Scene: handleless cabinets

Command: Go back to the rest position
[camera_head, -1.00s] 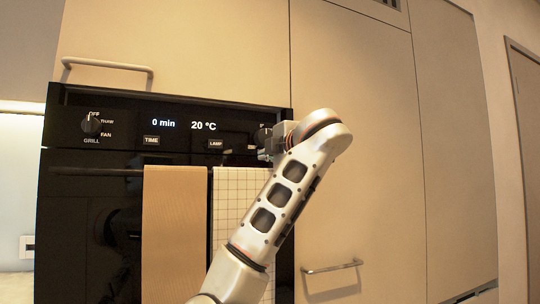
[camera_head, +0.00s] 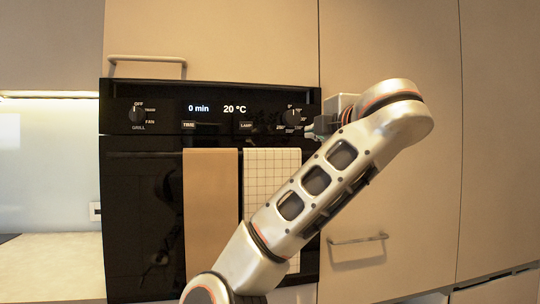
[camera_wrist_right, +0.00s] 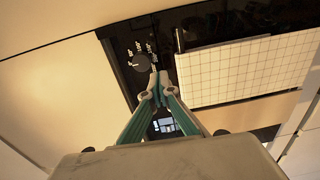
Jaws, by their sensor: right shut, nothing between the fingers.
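My right gripper (camera_head: 312,132) is in front of the oven's control panel, just below and to the right of the right-hand knob (camera_head: 292,117). In the right wrist view the two fingers (camera_wrist_right: 158,82) come together at the tips, shut and empty. The same knob (camera_wrist_right: 140,63) shows just beyond the tips, and they look apart from it. My right arm reaches up from the bottom of the head view and bends at the top right. My left gripper is in neither view.
The black oven (camera_head: 140,220) has a left knob (camera_head: 138,114) and a display. A tan towel (camera_head: 210,215) and a checked towel (camera_head: 262,180) hang on its front. Cabinet handles stick out above (camera_head: 147,58) and at lower right (camera_head: 357,240). A pale counter (camera_head: 50,268) lies at left.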

